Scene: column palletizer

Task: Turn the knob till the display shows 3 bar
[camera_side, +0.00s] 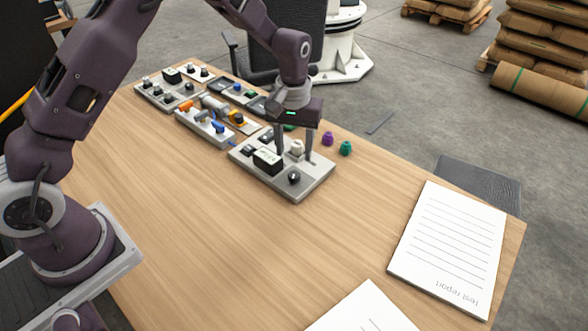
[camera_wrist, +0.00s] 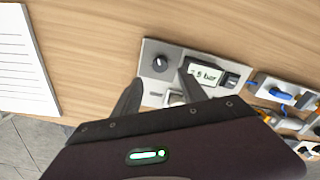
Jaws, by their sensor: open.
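A grey panel (camera_side: 310,184) on the table carries a display (camera_side: 267,160), a black knob (camera_side: 294,177) and a white knob (camera_side: 297,147). In the wrist view the display (camera_wrist: 205,74) reads "5 bar"; a finger is close to its left end and may hide part of the reading. The black knob (camera_wrist: 160,63) shows clear of the fingers there. My gripper (camera_side: 295,156) is open over the panel, with its fingers on either side of the white knob. The white knob (camera_wrist: 175,98) is partly hidden in the wrist view. I cannot tell whether the fingers touch it.
Other panels with knobs and a valve-like fitting (camera_side: 206,124) stand behind, at the table's far left. Paper sheets (camera_side: 447,245) lie at the right.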

